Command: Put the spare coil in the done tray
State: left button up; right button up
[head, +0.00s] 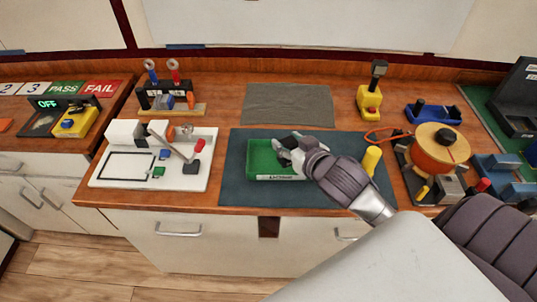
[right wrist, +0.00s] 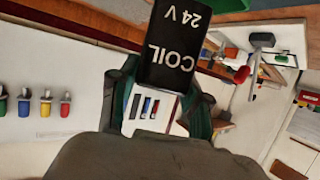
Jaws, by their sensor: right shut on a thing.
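The spare coil (right wrist: 175,45) is a black block with white "COIL 24V" lettering, upside down in the right wrist view. My right gripper (head: 286,152) is shut on it; the dark fingers stand on both sides of the coil in the wrist view. In the head view the gripper is at the right part of a green tray (head: 262,158) on a dark blue mat. The tray's front label is too small to read. The gripper hides most of the coil there, and I cannot tell whether it touches the tray. My left gripper is out of view.
A white board (head: 120,180) with a red-handled lever stands left of the blue mat (head: 233,190). A grey mat (head: 290,105) lies behind. An orange spool (head: 437,150), a yellow stand (head: 369,103) and blue holders crowd the right. The mat left of the tray is clear.

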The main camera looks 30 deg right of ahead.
jog(key=d+r+m+p, duration=0.1)
jog(key=d+r, duration=0.1)
jog(key=d, duration=1)
jog(key=shift+h, duration=0.3)
jog(key=w+a+f+p, duration=0.1)
jog(key=w+a+f, duration=0.1)
jog(key=a+f, duration=0.1)
jog(key=w+a+f+p, duration=0.1)
jog(key=w+a+f, duration=0.1)
jog(key=a+f, duration=0.1)
jog(key=w+a+f+p, duration=0.1)
jog(key=w+a+f, duration=0.1)
jog(key=a+f, duration=0.2)
jog(key=shift+w, duration=0.1)
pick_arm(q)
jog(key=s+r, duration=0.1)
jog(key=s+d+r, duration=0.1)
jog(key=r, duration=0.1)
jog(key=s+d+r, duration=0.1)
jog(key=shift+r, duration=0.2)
pick_arm(e)
jog(key=shift+f, duration=0.2)
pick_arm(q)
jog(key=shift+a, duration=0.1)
pick_arm(e)
jog(key=o, duration=1.3)
jog(key=shift+f, duration=0.1)
